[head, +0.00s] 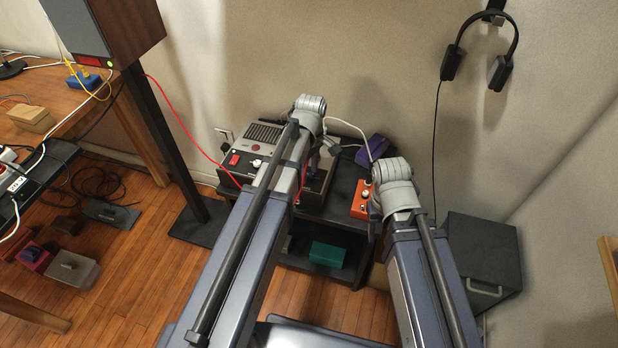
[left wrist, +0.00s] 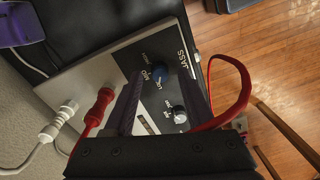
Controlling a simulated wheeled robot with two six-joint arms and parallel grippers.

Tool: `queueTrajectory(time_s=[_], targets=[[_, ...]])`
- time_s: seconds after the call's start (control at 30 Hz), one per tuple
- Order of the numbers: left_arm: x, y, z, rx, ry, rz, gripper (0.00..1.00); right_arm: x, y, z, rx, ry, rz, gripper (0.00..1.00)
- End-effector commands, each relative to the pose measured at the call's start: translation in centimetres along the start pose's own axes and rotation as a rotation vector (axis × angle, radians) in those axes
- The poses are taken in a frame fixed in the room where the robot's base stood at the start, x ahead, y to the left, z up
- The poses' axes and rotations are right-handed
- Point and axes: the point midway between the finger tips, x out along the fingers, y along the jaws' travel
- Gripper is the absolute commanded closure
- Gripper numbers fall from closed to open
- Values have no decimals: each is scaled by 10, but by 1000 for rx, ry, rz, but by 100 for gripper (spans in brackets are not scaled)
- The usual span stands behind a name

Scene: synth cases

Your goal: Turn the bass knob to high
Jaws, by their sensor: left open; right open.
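A dark control panel (left wrist: 150,52) with white lettering, part of it reading like BASS, shows in the left wrist view. A second knob, pale-topped (left wrist: 180,114), is nearer the gripper's base. In the head view the left gripper (head: 322,160) is mostly behind my arm.
In the left wrist view, a red plug (left wrist: 100,105) and a white plug (left wrist: 58,122) stand by the panel, and a red cable (left wrist: 245,88) loops at right. An orange box (head: 361,203) is near my right wrist. A speaker stand (head: 160,135) is at left.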

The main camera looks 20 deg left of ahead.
Motion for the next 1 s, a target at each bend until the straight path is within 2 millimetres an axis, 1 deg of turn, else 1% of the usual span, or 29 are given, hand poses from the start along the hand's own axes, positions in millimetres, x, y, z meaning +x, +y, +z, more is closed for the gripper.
queueTrajectory(time_s=[0.03,0.07,0.33,0.37,0.83,0.87,1.0], targets=[[6,0,0,0,0,0,44,6,-1,0,0,0,0,50],[6,0,0,0,0,0,44,6,-1,0,0,0,0,50],[6,0,0,0,0,0,44,6,0,0,0,0,0,50],[6,0,0,0,0,0,45,6,0,0,0,0,0,50],[6,0,0,0,0,0,98,6,0,0,0,0,0,50],[6,0,0,0,0,0,100,6,0,0,0,0,0,50],[6,0,0,0,0,0,100,6,0,0,0,0,0,50]])
